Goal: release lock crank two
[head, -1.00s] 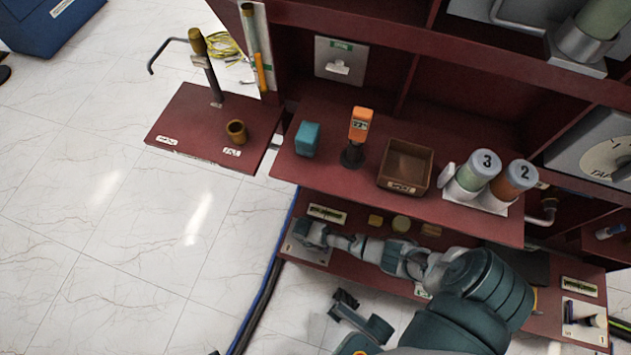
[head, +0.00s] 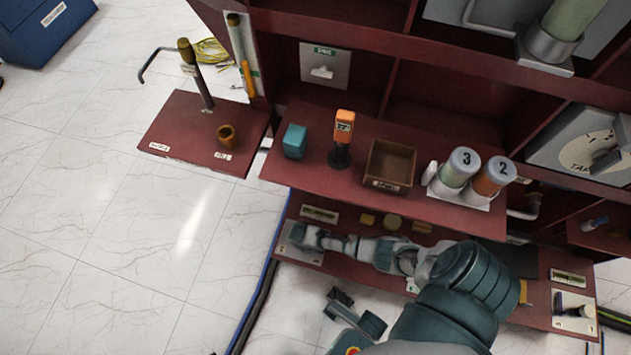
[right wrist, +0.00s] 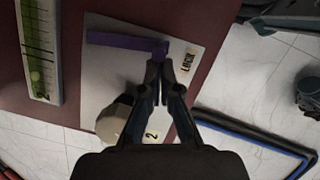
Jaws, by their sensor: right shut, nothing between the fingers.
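The lock crank two plate (right wrist: 190,35) shows in the right wrist view, light grey with a "LOCK" label and a "2". A purple crank bar (right wrist: 120,42) lies across its top, and a pale rounded knob (right wrist: 112,118) sits lower left. My right gripper (right wrist: 161,68) is shut and empty, its tips close below the bar's right end; I cannot tell whether they touch. In the head view my right gripper (head: 309,238) is over the plate (head: 290,252) at the lower shelf's left end and partly hides it. A dark gripper-like part (head: 342,300), probably my left gripper, shows low; its jaws are unclear.
A second crank plate (head: 572,312) is at the shelf's right end. A gauge strip (right wrist: 40,50) lies beside the near plate. Hoses (head: 262,300) run along the floor.

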